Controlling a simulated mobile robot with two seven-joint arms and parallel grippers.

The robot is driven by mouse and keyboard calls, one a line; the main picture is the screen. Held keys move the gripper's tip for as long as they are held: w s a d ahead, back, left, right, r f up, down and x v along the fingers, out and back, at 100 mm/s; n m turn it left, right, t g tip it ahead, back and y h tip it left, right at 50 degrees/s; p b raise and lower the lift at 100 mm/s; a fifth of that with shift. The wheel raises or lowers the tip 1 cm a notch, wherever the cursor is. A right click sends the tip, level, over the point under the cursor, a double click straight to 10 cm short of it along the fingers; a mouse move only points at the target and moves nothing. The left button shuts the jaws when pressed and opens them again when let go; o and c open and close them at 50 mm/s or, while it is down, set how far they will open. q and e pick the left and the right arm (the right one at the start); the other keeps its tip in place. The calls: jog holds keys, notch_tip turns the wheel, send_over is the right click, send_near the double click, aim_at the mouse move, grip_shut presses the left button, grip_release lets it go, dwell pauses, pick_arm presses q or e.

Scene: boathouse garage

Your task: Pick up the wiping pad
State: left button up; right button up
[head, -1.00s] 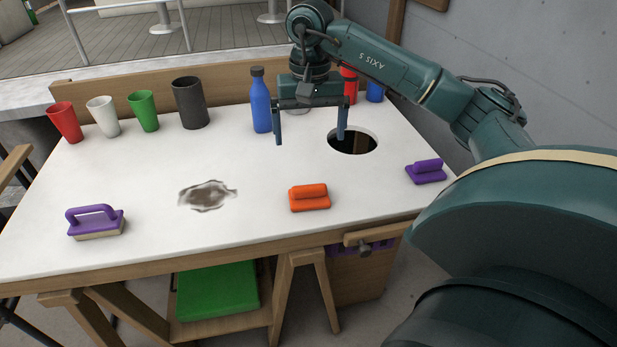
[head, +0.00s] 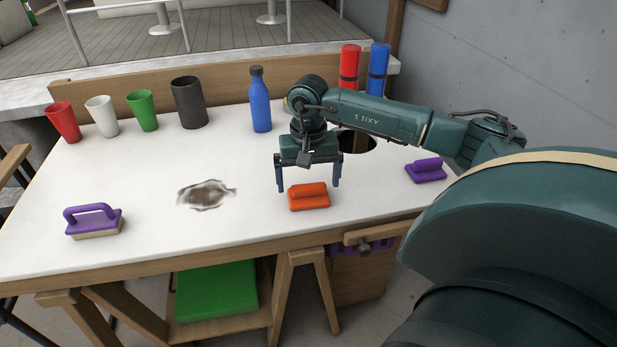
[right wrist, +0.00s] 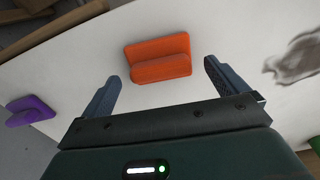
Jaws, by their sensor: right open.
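An orange wiping pad (head: 309,202) with a raised grip bar lies near the front edge of the white table. My right gripper (head: 309,187) is open and empty, fingers pointing down, just above and behind the orange pad. In the right wrist view the orange pad (right wrist: 158,58) shows whole, ahead of and between the open fingers (right wrist: 161,72), apart from both. A smaller-looking purple pad (head: 426,170) of like shape lies to the right. A purple-handled brush or scrubber (head: 94,221) with a pale base stands at the left. My left gripper is out of view.
A brown stain (head: 206,194) marks the white table (head: 150,180). A round hole (head: 358,142) lies behind my right arm. Cups, a blue bottle (head: 261,103) and red and blue cylinders (head: 378,70) line the back. Space around the stain is clear.

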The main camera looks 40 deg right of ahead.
aim_at(308, 185)
jog(key=shift+f, duration=0.25)
jog(key=shift+c, duration=0.6)
jog(key=c, duration=1)
jog(key=shift+o, duration=0.2)
jog(key=shift+r, duration=0.1)
notch_tip(308, 185, up, 10)
jog(key=shift+p, duration=0.3)
